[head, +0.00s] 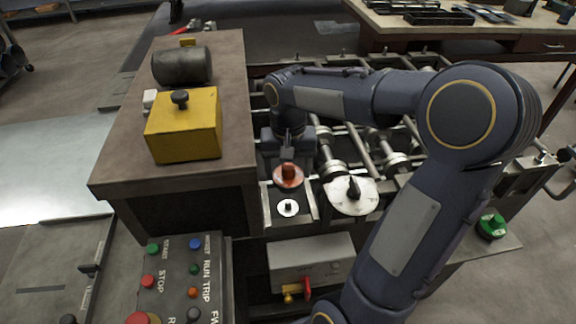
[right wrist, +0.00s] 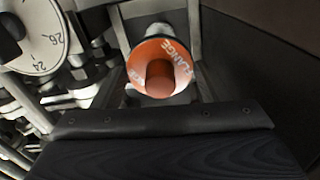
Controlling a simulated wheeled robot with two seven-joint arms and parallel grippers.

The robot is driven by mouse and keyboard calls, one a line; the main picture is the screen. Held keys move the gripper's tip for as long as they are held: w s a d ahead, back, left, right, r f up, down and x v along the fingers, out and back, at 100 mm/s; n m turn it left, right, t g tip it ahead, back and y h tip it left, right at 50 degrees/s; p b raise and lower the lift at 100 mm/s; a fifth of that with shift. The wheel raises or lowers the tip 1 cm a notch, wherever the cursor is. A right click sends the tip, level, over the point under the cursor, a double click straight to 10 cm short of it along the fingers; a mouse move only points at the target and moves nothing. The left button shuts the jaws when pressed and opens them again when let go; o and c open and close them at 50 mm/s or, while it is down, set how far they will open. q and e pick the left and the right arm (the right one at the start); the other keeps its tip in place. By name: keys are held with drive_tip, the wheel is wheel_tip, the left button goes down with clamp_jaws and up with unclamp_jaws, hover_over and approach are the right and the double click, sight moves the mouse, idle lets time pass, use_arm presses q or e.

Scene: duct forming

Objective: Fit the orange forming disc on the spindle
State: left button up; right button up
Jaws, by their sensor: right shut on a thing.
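The orange forming disc (head: 288,178) has a raised orange hub in its middle. In the head view it is just below my right gripper (head: 288,156), which is shut on it. In the right wrist view the disc (right wrist: 180,76) shows white lettering that reads "FLANGE", and the fingertips cannot be made out. The spindle (head: 288,206) is a short dark stub in a white ring on a dark plate, just nearer to me than the disc in the head view. The disc appears apart from it; the height between them is hard to tell. My left gripper is not in view.
A white dial (head: 345,204) with a black pointer is right of the spindle. A yellow box (head: 185,138) and a dark cylinder (head: 182,66) stand on the bench at left. Roller machinery lies behind. A button panel (head: 180,275) is at front left, a green knob (head: 491,224) at right.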

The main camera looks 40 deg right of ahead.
sight(288, 182)
wheel_tip(288, 182, down, 5)
drive_tip(key=b, duration=0.3)
drive_tip(key=shift+r, duration=0.15)
drive_tip(key=shift+f+b, duration=0.7)
drive_tip(key=shift+f, duration=0.05)
drive_tip(key=shift+f, duration=0.25)
drive_tip(key=shift+f+b, duration=0.4)
drive_tip(key=shift+f+b, duration=0.35)
drive_tip(key=shift+f, duration=0.3)
idle(0.9)
